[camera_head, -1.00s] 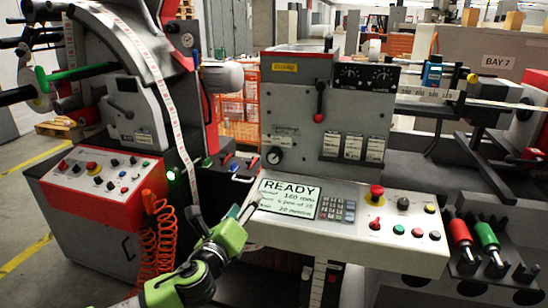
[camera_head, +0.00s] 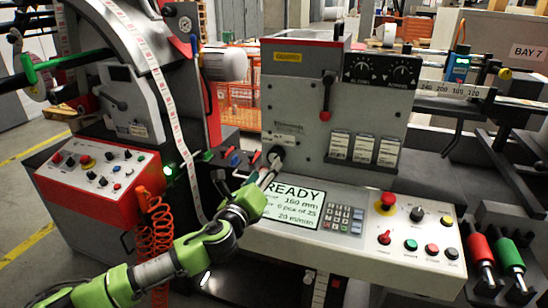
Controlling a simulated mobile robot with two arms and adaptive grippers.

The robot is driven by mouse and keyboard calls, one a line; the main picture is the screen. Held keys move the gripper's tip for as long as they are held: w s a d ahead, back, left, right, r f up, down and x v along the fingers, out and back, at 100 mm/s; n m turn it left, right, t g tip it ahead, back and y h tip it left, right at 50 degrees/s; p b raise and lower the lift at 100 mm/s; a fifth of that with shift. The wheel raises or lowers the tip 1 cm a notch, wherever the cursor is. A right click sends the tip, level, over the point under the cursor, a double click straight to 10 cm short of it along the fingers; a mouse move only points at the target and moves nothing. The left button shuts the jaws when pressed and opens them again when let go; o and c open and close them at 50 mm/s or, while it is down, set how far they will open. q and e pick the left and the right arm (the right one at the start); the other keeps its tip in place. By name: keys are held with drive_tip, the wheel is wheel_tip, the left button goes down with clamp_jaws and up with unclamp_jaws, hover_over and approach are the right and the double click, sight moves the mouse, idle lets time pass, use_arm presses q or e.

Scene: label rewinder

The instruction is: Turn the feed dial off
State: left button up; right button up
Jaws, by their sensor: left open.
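Two black dials sit side by side on a black panel (camera_head: 382,71) at the top right of the grey machine face; their labels are too small to read. A black knob (camera_head: 417,214) and a red selector (camera_head: 384,238) are on the sloping console. I cannot tell which of these is the feed dial. My left gripper (camera_head: 271,167) is open, its fingers pointing up just above the screen's left end. Its tips are at or in front of the small round gauge (camera_head: 276,153), partly covering it; contact cannot be told. My right gripper is out of view.
The READY screen (camera_head: 293,204) and keypad (camera_head: 343,218) lie beside my left gripper. A red-knobbed lever (camera_head: 326,100) stands out from the machine face. A red mushroom button (camera_head: 387,200) rises from the console. Orange coiled hose (camera_head: 155,235) hangs on the left.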

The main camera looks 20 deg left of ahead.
sight(274, 159)
use_arm(q)
drive_tip(key=w, duration=0.7)
drive_tip(key=shift+w+d, duration=0.15)
drive_tip(key=shift+w, duration=0.1)
drive_tip(key=shift+w+f, duration=0.1)
drive_tip(key=shift+w, duration=0.35)
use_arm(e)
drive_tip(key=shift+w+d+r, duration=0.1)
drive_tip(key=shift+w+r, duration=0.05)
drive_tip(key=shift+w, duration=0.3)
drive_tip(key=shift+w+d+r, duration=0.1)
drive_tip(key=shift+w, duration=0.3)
use_arm(q)
drive_tip(key=c, duration=1.1)
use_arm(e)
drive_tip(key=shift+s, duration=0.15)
